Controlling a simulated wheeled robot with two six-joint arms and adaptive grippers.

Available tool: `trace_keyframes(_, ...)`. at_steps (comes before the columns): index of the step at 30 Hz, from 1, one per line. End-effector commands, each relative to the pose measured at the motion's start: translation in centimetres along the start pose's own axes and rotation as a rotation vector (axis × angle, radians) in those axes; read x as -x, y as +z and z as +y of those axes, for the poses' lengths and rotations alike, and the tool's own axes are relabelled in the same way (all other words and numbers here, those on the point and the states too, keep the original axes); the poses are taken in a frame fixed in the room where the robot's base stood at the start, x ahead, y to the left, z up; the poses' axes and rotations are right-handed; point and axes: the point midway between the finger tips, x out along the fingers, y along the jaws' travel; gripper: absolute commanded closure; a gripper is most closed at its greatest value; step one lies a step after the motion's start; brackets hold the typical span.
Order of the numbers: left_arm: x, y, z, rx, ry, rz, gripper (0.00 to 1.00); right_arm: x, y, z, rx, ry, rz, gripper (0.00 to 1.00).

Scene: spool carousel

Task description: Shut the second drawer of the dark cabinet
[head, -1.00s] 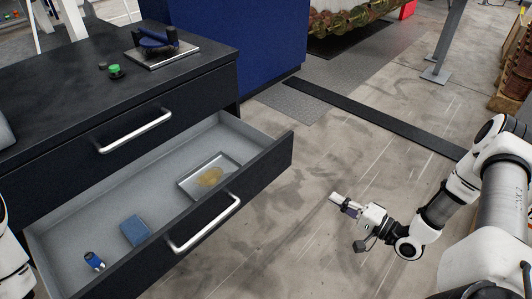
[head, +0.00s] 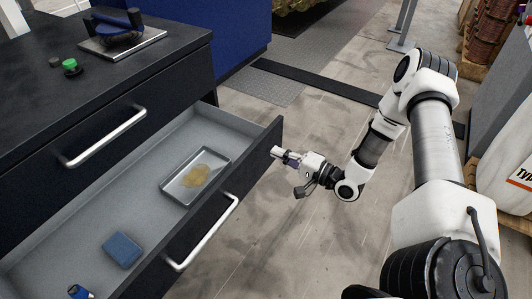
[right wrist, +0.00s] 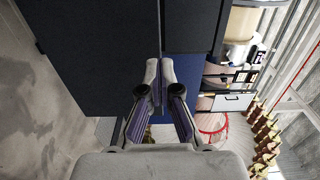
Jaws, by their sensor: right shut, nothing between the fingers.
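The dark cabinet (head: 180,95) stands at the left in the head view. Its second drawer (head: 252,168) is pulled far out, with a grey inside and a silver bar handle (head: 206,233). The upper drawer, with its own bar handle (head: 106,137), is shut. My right gripper (head: 275,152) is shut and empty, close to the right end of the open drawer's front. I cannot tell whether it touches. In the right wrist view, the shut fingers (right wrist: 160,90) point at dark panels. My left gripper is not in view.
The open drawer holds a metal tray (head: 168,188) with a tan patch, a blue block (head: 122,250) and a small blue item (head: 79,292). A green button (head: 70,65) and a blue device (head: 117,27) are on the cabinet top.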

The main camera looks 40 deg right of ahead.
Motion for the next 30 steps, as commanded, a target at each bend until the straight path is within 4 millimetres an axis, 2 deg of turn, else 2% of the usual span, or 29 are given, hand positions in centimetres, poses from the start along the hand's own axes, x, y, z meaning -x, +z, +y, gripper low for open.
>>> trace_keyframes(1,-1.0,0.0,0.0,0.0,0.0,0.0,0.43,-1.1,0.1,0.4,0.003,-0.002,-0.005,1.0)
trace_keyframes(3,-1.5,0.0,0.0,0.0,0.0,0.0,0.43,-2.4,0.1,0.4,0.003,-0.002,-0.004,1.0)
trace_keyframes(7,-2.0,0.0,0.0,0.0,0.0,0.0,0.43,-3.9,0.1,0.2,0.001,-0.001,-0.002,1.0)
trace_keyframes(23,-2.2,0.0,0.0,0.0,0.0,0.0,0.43,-4.7,0.0,0.1,0.0,0.0,0.0,1.0)
trace_keyframes(30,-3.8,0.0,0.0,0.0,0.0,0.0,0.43,-7.1,0.1,0.3,0.003,-0.002,-0.002,1.0)
